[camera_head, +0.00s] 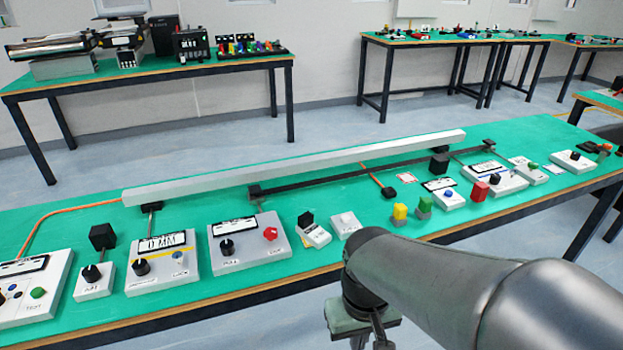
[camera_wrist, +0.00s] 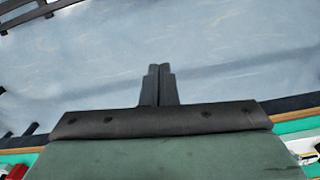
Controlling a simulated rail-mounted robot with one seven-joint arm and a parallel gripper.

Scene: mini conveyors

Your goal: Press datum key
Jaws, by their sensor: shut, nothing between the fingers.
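No key in the head view carries a label that I can read as datum. Candidates are the white panel reading "0 MM" (camera_head: 162,262), with a black knob and a pale button, the panel with a red button (camera_head: 270,234), the small white box with a pale button (camera_head: 346,222) and the blue-button box (camera_head: 447,196). My gripper (camera_wrist: 159,70) is shut and empty in the wrist view, over bare floor, apart from every key. In the head view my arm crosses the lower right and the fingertips are not visible.
The green table (camera_head: 190,212) carries a long pale bar (camera_head: 300,166) and a dark rail (camera_head: 345,175) behind the panels. Yellow (camera_head: 399,212), green (camera_head: 424,205) and red (camera_head: 479,191) blocks stand to the right. The floor in front of the table is clear.

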